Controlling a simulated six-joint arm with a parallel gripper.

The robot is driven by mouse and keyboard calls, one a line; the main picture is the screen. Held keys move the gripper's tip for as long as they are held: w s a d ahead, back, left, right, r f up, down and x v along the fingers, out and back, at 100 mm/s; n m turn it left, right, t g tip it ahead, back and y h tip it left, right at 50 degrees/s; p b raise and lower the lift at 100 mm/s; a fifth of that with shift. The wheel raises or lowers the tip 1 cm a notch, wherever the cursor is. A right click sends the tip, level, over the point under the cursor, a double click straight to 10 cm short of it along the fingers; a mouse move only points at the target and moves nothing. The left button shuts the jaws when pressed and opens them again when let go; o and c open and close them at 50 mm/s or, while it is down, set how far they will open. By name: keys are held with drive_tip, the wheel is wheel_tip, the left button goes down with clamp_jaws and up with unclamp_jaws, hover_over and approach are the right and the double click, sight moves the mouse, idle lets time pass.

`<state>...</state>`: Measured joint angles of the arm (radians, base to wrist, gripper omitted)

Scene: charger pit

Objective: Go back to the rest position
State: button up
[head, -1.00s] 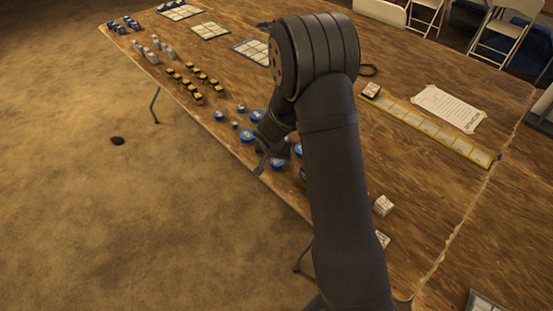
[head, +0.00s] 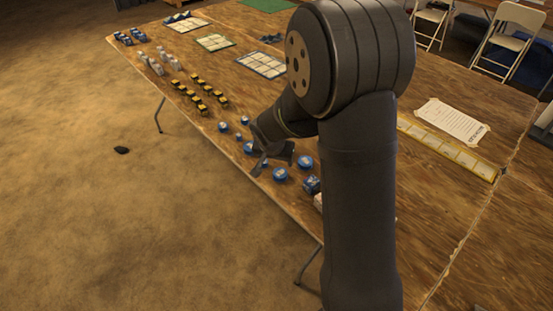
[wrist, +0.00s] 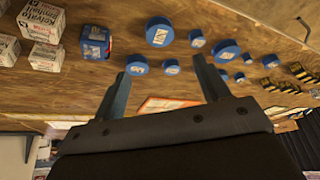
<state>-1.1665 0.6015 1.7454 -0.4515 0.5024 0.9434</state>
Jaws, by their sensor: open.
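My gripper (head: 272,155) is over the near edge of the wooden table (head: 460,210), among round blue pieces in the head view. In the wrist view my gripper (wrist: 162,78) shows two fingers spread apart with nothing between them. Beyond the fingertips stand blue round pieces, one large blue disc (wrist: 159,32) among them. A blue box (wrist: 96,42) stands to the left of the fingers. My arm hides part of the table in the head view.
White printed boxes (wrist: 46,20) stand at the wrist view's left. Several yellow-and-black pieces (head: 203,88) stand farther along the table. A yellow gridded strip (head: 450,150) and a paper sheet (head: 452,122) lie to the right. Open floor (head: 120,220) lies left of the table.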

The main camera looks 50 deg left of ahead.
sight(280, 173)
drive_tip(key=x, duration=1.2)
drive_tip(key=shift+f, duration=0.2)
drive_tip(key=shift+r, duration=0.15)
drive_tip(key=shift+d, duration=0.1)
